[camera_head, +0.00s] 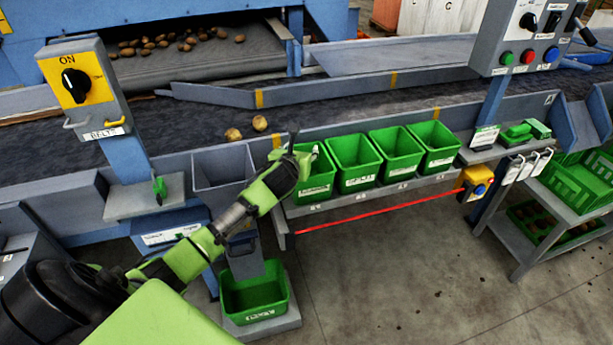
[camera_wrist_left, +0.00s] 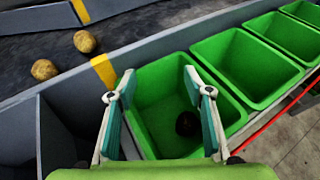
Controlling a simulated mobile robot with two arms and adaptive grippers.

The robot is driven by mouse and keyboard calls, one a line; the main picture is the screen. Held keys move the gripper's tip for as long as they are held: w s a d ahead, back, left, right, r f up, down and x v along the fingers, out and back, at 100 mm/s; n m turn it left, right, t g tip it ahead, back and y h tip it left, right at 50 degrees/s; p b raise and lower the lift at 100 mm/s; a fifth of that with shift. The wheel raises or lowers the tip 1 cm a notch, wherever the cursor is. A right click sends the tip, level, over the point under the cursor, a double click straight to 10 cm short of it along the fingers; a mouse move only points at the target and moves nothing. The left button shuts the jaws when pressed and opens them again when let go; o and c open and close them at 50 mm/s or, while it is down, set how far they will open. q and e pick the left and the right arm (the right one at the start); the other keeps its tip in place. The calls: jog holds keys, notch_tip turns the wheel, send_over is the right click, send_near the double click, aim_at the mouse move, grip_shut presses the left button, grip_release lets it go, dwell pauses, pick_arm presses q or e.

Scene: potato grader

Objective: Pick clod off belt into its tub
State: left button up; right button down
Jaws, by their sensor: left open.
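My left gripper (camera_head: 294,153) is open above the nearest green tub (camera_head: 318,187) of the row along the belt's edge. In the left wrist view, the open fingers of the left gripper (camera_wrist_left: 158,88) frame that green tub (camera_wrist_left: 158,103). A dark, roundish clod (camera_wrist_left: 187,123) shows inside this tub, apart from the fingers; the head view hides it. Two tan, potato-like lumps (camera_head: 233,134) (camera_head: 260,123) lie on the dark belt (camera_head: 185,115) left of the tub. My right gripper is not in view.
More green tubs (camera_head: 355,172) continue the row to the right. A grey open chute (camera_head: 222,170) stands left of the tubs, above a green floor bin (camera_head: 254,300). A blue-grey rail (camera_head: 350,122) edges the belt. A red line (camera_head: 375,211) runs below the tub shelf.

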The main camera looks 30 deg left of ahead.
pick_arm(q)
jog(key=v, duration=1.1)
jog(key=shift+s+d, duration=0.1)
jog(key=shift+d, duration=0.05)
